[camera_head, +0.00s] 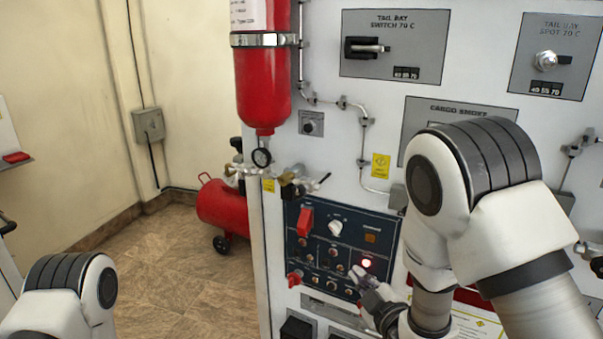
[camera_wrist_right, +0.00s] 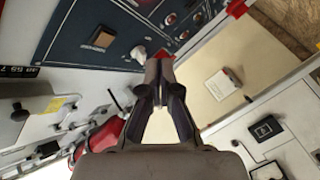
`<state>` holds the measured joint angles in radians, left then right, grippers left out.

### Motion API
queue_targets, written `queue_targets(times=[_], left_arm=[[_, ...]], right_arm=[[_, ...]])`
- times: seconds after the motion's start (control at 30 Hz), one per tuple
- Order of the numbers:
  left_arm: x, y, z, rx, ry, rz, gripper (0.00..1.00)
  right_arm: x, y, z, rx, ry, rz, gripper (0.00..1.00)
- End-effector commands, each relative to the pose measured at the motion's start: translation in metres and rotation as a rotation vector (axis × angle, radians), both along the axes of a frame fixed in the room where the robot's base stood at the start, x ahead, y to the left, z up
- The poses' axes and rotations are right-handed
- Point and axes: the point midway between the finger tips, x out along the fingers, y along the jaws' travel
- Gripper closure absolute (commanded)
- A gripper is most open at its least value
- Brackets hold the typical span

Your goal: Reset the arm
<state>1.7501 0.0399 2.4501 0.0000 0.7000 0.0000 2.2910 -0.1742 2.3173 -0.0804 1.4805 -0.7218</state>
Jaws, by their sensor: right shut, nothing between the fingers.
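My right arm reaches in from the right in the head view. Its gripper (camera_head: 360,277) is in front of the lower right part of a dark control panel (camera_head: 346,226). In the wrist view the fingers of the right gripper (camera_wrist_right: 159,72) meet at the tips, with nothing between them. The panel (camera_wrist_right: 85,35) lies beyond them there. I cannot tell whether the fingertips touch it. The panel carries a raised red switch cover (camera_head: 305,222), a white knob (camera_head: 335,227) and a lit red lamp (camera_head: 366,263). Only a link of my left arm shows at the lower left.
A red cylinder (camera_head: 263,85) with a gauge (camera_head: 262,157) hangs left of the panel. Valves and thin pipes stick out near it. A red wheeled tank (camera_head: 222,207) stands on the floor behind. Open floor (camera_head: 170,275) lies to the left.

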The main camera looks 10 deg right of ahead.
Motion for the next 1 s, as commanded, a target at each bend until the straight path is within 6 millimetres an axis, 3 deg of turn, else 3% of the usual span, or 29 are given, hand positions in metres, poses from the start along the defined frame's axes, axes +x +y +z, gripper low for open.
queue_targets(times=[0.03, 0.17, 0.3, 0.43, 0.53, 0.63, 0.7, 1.0], left_arm=[[0.0, 0.0, -0.004, 0.0, 0.0, 0.0, 0.23], [0.0, 0.0, -0.009, 0.0, 0.0, 0.0, 0.23], [0.0, 0.0, -0.013, 0.0, 0.0, 0.0, 0.23], [0.0, 0.0, -0.016, 0.0, 0.0, 0.0, 0.23], [0.0, 0.0, -0.016, 0.0, 0.0, 0.0, 0.23], [0.0, 0.0, -0.015, 0.0, 0.0, 0.0, 0.23], [0.0, 0.0, -0.015, 0.0, 0.0, 0.0, 0.23], [0.0, 0.0, -0.016, 0.0, 0.0, 0.0, 0.23]], right_arm=[[-0.007, -0.005, -0.034, 0.01, 0.061, -0.013, 1.0], [-0.048, -0.028, -0.133, 0.04, 0.293, -0.078, 1.0], [-0.123, -0.052, -0.235, 0.131, 0.644, -0.203, 1.0], [-0.214, -0.07, -0.304, 0.253, 0.996, -0.395, 1.0], [-0.279, -0.077, -0.326, 0.359, 1.233, -0.59, 1.0], [-0.319, -0.078, -0.327, 0.454, 1.392, -0.79, 1.0], [-0.327, -0.078, -0.328, 0.491, 1.423, -0.859, 1.0], [-0.326, -0.078, -0.327, 0.505, 1.419, -0.872, 1.0]])
